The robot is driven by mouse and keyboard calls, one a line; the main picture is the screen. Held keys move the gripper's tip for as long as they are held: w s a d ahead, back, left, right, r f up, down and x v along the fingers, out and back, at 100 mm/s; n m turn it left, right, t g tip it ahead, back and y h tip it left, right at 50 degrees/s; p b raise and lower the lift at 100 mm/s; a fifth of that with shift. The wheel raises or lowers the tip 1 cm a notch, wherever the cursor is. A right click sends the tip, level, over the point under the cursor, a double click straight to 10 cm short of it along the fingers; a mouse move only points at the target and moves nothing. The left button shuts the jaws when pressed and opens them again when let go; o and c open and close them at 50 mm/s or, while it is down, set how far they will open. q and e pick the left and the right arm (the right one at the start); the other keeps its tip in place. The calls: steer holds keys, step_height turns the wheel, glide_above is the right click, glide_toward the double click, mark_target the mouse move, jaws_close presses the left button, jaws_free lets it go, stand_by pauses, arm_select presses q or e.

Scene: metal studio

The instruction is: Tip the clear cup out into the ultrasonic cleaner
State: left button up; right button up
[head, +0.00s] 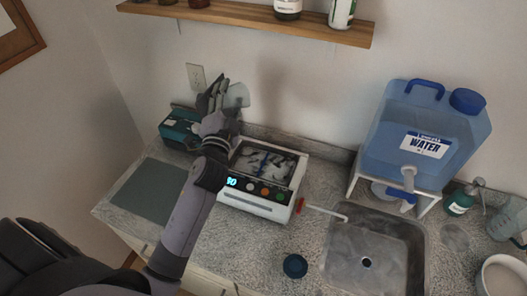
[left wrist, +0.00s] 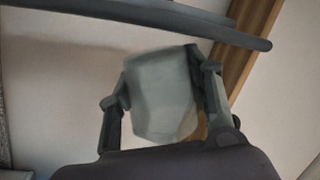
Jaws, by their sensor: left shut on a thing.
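My left gripper (head: 228,98) is shut on the clear cup (head: 239,94), holding it up behind the ultrasonic cleaner, near the wall. The cup is translucent and greyish and looks tilted; its contents cannot be made out. In the left wrist view the cup (left wrist: 162,95) sits between the two fingers of the left gripper (left wrist: 165,92). The ultrasonic cleaner (head: 252,208) is a white box with a lit blue display and coloured knobs. My right gripper is not in view.
A teal box (head: 178,130) and a grey mat (head: 148,191) lie left of the cleaner. A sink (head: 375,255) and a blue water jug (head: 425,130) on a white stand are to the right. A dark blue lid-like object (head: 295,266) lies in front. A wooden shelf (head: 240,14) hangs above.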

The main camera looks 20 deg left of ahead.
arm_select(q)
step_height(320, 180, up, 3)
steer(key=shift+f+n+g+p, duration=0.2)
steer(key=shift+n+g+p, duration=0.1)
steer(key=shift+n+p, duration=0.7)
steer(key=shift+d+r+n+g, duration=0.1)
steer(key=shift+r+n+g, duration=0.2)
steer(key=shift+r+n, duration=0.55)
steer(key=shift+r+n+g, duration=0.1)
steer(key=shift+n+g, duration=0.2)
steer(key=shift+n, duration=0.45)
steer(key=a+r+n+g, duration=0.1)
steer(key=a+r+n, duration=0.2)
steer(key=shift+n, duration=0.4)
steer(key=shift+a+r+n, duration=0.15)
steer(key=shift+a+n, duration=0.15)
steer(key=shift+n, duration=0.1)
steer(key=shift+a+f+n+g+h, duration=0.4)
steer(key=shift+a+f+n, duration=0.1)
steer(key=shift+n, duration=0.4)
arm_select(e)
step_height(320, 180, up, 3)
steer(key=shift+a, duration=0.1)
